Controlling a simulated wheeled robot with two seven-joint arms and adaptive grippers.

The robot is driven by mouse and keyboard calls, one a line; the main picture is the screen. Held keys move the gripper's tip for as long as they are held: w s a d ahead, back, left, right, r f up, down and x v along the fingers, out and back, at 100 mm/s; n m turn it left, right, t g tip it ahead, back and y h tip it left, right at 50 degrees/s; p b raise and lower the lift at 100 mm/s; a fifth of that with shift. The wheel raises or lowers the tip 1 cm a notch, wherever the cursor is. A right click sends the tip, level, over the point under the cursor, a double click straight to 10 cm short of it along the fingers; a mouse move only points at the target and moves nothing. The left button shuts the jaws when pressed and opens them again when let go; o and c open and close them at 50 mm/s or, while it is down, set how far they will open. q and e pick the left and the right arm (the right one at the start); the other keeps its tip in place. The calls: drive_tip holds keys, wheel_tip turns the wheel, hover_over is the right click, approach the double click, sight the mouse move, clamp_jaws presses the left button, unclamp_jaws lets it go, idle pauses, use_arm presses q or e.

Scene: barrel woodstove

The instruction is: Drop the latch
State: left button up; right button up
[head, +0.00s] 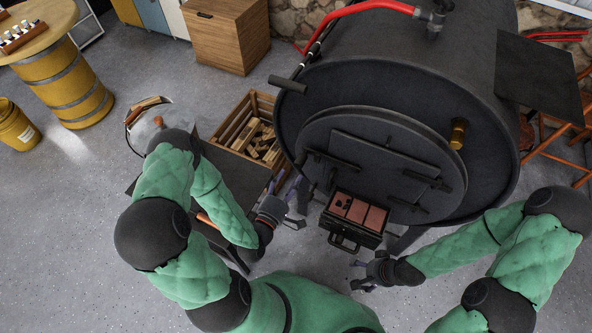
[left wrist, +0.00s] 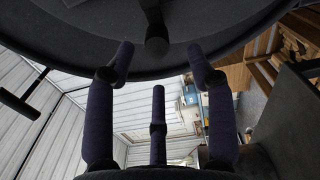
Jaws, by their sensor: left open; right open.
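The barrel stove's round black front (head: 375,125) carries a rectangular door (head: 385,160) with dark bars and handles at both sides. I cannot tell surely which bar is the latch; short dark bars show at the door's left edge (head: 330,160). My left gripper (head: 289,205) is open and empty, just left of and below the door. In the left wrist view its fingers (left wrist: 160,75) are spread, and a dark rod with a rounded end (left wrist: 156,42) lies ahead between the fingertips. My right gripper (head: 361,275) is open and empty, low in front of the stove.
A black box with reddish panels and a front handle (head: 345,243) juts out below the door, between my grippers. A wooden crate of firewood (head: 232,128) stands left of the stove. A dark table (head: 235,172) lies beside my left arm. Grey floor is clear at front left.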

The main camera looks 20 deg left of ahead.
use_arm(q)
drive_tip(key=shift+s, duration=0.75)
drive_tip(key=d+f+m+g+h+p, duration=0.3)
drive_tip(key=d+f+m+g, duration=0.3)
drive_tip(key=f+m+g, duration=0.35)
drive_tip(key=s+d+f+m+g, duration=0.1)
drive_tip(key=s+d+m+g, duration=0.2)
drive_tip(key=s+m+g, duration=0.1)
drive_tip(key=s+d+f+m+g+p, duration=0.1)
drive_tip(key=s+d+f+m+g, duration=0.1)
drive_tip(key=s, duration=0.4)
drive_tip(key=shift+s+d+m+g, duration=0.25)
drive_tip(key=shift+d+m+g, duration=0.15)
drive_tip(key=shift+m+g, duration=0.55)
drive_tip(key=shift+f, duration=0.1)
